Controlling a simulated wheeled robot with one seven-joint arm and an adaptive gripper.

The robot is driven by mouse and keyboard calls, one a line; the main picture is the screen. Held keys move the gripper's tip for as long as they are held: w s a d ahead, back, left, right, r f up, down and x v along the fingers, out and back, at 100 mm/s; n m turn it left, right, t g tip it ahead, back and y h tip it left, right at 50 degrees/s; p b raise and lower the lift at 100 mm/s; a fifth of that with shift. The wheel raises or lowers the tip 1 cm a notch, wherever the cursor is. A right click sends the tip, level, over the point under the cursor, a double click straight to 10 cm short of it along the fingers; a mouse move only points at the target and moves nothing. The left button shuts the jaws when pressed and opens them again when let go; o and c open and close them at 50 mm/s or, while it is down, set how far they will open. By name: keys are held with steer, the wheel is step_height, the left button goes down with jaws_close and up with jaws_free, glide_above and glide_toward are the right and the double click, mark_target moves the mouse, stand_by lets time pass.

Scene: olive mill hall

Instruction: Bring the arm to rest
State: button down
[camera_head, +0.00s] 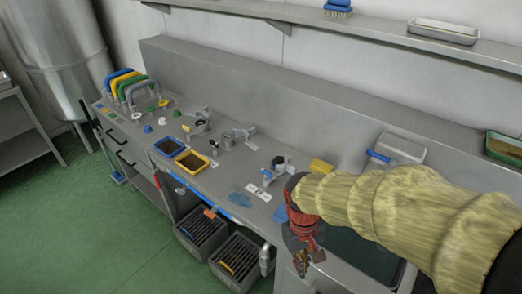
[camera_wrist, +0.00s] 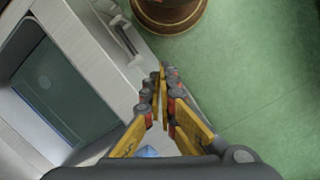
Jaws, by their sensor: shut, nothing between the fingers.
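My arm in its pale yellow sleeve (camera_head: 385,203) reaches in from the right in the head view, over the right part of the workbench. My gripper (camera_head: 303,262) hangs fingers down by the bench's front edge. In the wrist view my gripper (camera_wrist: 163,72) has its yellow-and-grey fingers together at the tips, with nothing between them. Below the fingers are the bench front and green floor. The arm hides part of the bench's right end.
The metal workbench (camera_head: 228,180) carries a blue tray (camera_head: 168,147), a yellow tray (camera_head: 192,161), clamp-like fixtures and several coloured handles. Grey crates (camera_head: 203,233) stand beneath. A dark green basin (camera_wrist: 65,85) lies left of the fingers in the wrist view. Green floor (camera_head: 80,235) is open at left.

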steer(key=s+d+r+m+t, duration=0.1)
steer(key=s+d+r+t, duration=0.1)
steer(key=r, duration=0.6)
steer(key=s+d+r+m+t+y, duration=0.1)
steer(key=s+d+r+m+t, duration=0.1)
steer(key=d+r+t, duration=0.3)
step_height(320, 180, up, 4)
steer(key=shift+s+d+f+m, duration=0.1)
steer(key=shift+s+d+m, duration=0.2)
steer(key=shift+s+d, duration=0.3)
steer(key=shift+s+a, duration=0.15)
steer(key=shift+a, duration=0.05)
